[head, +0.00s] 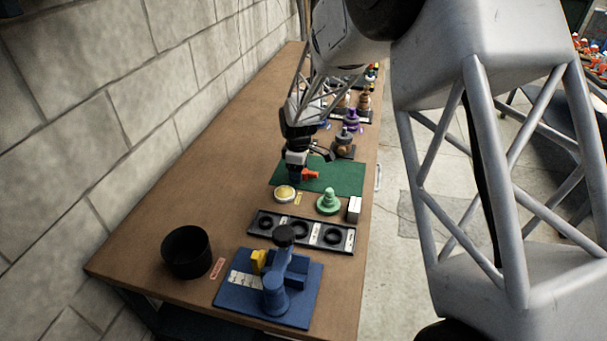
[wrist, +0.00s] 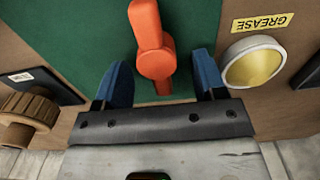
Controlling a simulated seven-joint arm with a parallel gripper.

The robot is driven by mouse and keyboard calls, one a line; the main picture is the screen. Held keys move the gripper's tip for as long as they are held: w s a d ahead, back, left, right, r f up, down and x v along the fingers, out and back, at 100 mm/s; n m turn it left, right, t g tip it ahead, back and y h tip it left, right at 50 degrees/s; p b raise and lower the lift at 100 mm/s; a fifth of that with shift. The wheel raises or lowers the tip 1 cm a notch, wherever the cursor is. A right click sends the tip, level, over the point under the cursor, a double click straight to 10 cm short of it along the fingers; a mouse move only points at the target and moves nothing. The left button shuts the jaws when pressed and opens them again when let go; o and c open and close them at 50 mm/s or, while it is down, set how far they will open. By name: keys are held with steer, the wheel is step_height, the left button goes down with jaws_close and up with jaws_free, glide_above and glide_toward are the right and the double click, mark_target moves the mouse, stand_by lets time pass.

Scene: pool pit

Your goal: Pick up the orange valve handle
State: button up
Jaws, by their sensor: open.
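The orange valve handle (wrist: 154,45) lies on the green mat (wrist: 90,30) in the wrist view, with its rounded end towards my gripper. My gripper (wrist: 160,80) is open, with one blue finger on each side of the handle's rounded end and a visible gap on both sides. In the head view the handle (head: 311,175) shows as a small orange shape on the green mat (head: 345,178), and my gripper (head: 297,172) is right at it. The fingertips are hard to make out there. I cannot tell the exact height of the fingers above the mat.
A grease tin (head: 285,194) with a label sits close by the mat. A green stepped part (head: 328,202), a black tray with rings (head: 262,235), a blue fixture (head: 274,292) and a black bin (head: 187,252) stand nearer. The left of the wooden bench (head: 200,170) is clear.

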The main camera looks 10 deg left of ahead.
steer(key=c, duration=1)
steer(key=shift+r, duration=0.1)
step_height(320, 180, up, 10)
stand_by(0.4)
stand_by(0.5)
steer(key=w+d+r, duration=0.2)
steer(key=w+d, duration=0.3)
steer(key=w, duration=0.4)
steer(key=w+d+r, duration=0.3)
steer(key=w+d, duration=0.2)
steer(key=w, duration=0.3)
steer(key=shift+w+r, duration=0.25)
steer(key=shift+w, duration=0.15)
